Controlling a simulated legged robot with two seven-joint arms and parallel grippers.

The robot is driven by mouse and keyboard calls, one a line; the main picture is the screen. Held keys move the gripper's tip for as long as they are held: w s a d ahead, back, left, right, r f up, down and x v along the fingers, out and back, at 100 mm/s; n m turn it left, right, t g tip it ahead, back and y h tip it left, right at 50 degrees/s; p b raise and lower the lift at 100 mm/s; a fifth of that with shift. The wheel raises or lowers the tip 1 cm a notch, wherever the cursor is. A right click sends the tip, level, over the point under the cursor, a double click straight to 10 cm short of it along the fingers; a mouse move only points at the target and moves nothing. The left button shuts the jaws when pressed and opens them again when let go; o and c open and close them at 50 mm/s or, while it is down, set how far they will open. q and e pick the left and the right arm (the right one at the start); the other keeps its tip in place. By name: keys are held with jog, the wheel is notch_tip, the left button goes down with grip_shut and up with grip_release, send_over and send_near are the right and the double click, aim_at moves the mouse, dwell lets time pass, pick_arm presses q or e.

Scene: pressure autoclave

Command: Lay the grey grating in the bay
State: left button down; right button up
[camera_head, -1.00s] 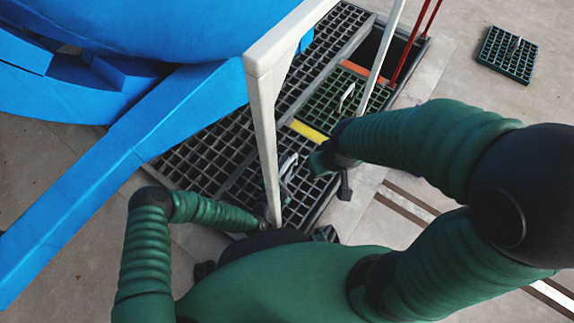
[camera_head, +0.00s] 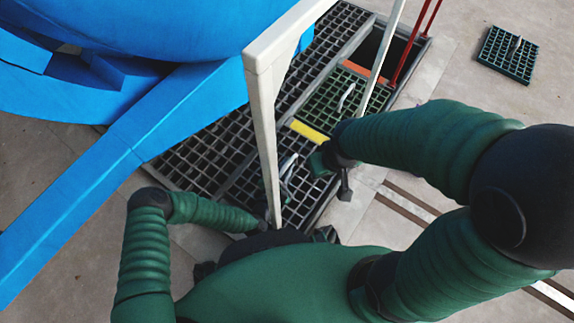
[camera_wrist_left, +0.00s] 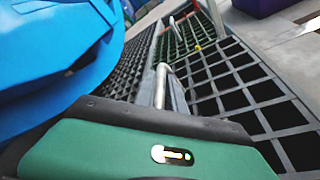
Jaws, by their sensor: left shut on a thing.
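The grey grating (camera_head: 304,193) lies in the near part of the framed floor pit, on the near side of a yellow strip (camera_head: 309,132). My left gripper (camera_head: 282,182) is shut on its upright handle (camera_head: 289,163), partly hidden by the white post. The left wrist view shows the handle (camera_wrist_left: 161,84) and the grating's open mesh (camera_wrist_left: 235,85); whether it sits fully down is unclear. The open bay (camera_head: 372,48) is a dark gap at the pit's far end, beyond an orange strip (camera_head: 362,72). My right gripper (camera_head: 333,176) has its fingers apart, empty, beside the grating.
A green grating (camera_head: 328,101) with a handle lies between the yellow and orange strips. Another green grating (camera_head: 509,54) lies on the floor at right. Red rails (camera_head: 405,52) and a white frame post (camera_head: 265,130) stand by the pit. The blue vessel (camera_head: 165,30) fills the upper left.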

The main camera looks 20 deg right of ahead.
pick_arm(q)
jog(key=shift+w+f+b, duration=0.1)
jog(key=shift+f+b, duration=1.6)
jog(key=shift+f, duration=0.05)
jog(key=c, duration=1.5)
grip_release()
jog(key=shift+o, duration=0.9)
jog(key=shift+f, duration=0.15)
jog(key=shift+s+a+p, duration=0.2)
jog(key=shift+s+p, duration=0.1)
jog(key=shift+s, duration=0.05)
jog(key=p+v, duration=0.2)
jog(key=v, duration=0.1)
jog(key=p+v, duration=0.2)
jog(key=v, duration=0.2)
jog(key=p+v, duration=0.2)
jog(key=v, duration=0.1)
jog(key=shift+s+a+r, duration=0.15)
jog(key=shift+s+r, duration=0.05)
jog(key=shift+r, duration=0.1)
jog(key=shift+s+a+f, duration=0.1)
jog(key=shift+s+a, duration=0.15)
jog(key=shift+s, duration=0.05)
